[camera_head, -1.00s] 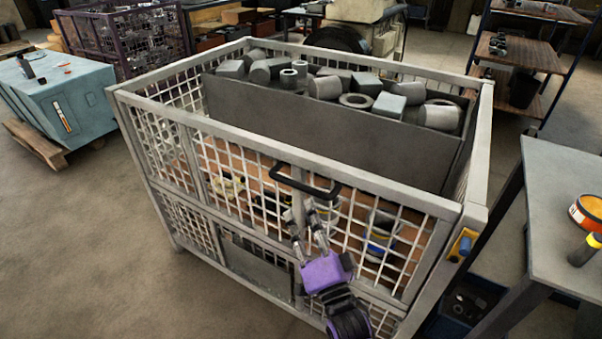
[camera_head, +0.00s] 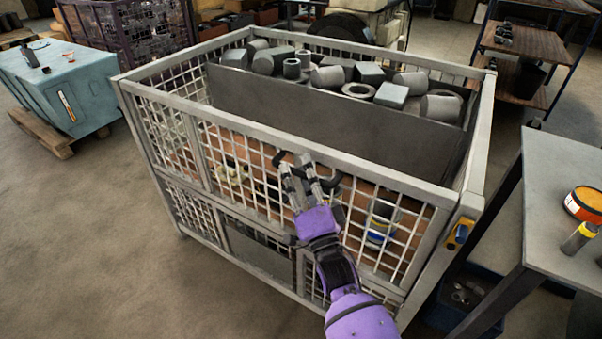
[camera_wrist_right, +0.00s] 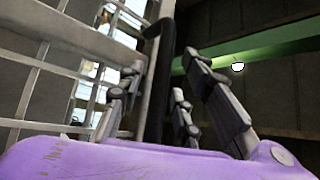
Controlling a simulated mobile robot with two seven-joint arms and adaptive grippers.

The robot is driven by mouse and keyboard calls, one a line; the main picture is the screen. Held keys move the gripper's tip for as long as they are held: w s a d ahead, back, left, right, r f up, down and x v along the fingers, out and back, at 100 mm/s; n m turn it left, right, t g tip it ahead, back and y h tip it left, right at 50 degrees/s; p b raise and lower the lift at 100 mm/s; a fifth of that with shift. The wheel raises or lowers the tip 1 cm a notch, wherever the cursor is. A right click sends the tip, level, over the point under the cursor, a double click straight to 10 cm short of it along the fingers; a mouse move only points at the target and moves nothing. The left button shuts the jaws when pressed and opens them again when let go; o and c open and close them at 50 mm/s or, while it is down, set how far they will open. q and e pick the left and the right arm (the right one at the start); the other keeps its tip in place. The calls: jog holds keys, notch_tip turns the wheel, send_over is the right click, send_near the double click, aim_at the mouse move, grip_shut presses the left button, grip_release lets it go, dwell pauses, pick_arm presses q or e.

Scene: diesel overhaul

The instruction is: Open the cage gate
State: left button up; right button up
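The cage gate (camera_head: 375,174) is the mesh front of a grey metal cage. It stands closed, in line with the front frame. A black bar handle (camera_head: 335,183) sits near its top edge, partly hidden behind my fingers. My purple right gripper (camera_head: 297,166) is at the handle, reaching up from below. In the right wrist view the handle (camera_wrist_right: 155,85) stands between the gripper's fingers (camera_wrist_right: 160,95). The fingers are spread on both sides of it and look open; contact is not clear. A yellow and blue latch-like part (camera_head: 459,234) is on the right corner post. My left gripper is not in view.
A grey bin (camera_head: 330,130) of metal parts fills the cage's back. Cans and other parts lie behind the mesh. A table (camera_head: 560,190) with an orange tin (camera_head: 584,203) stands close on the right. The floor (camera_head: 110,240) at front left is clear.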

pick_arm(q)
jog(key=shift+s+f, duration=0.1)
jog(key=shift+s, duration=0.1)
pick_arm(e)
grip_shut()
jog(key=shift+s, duration=0.1)
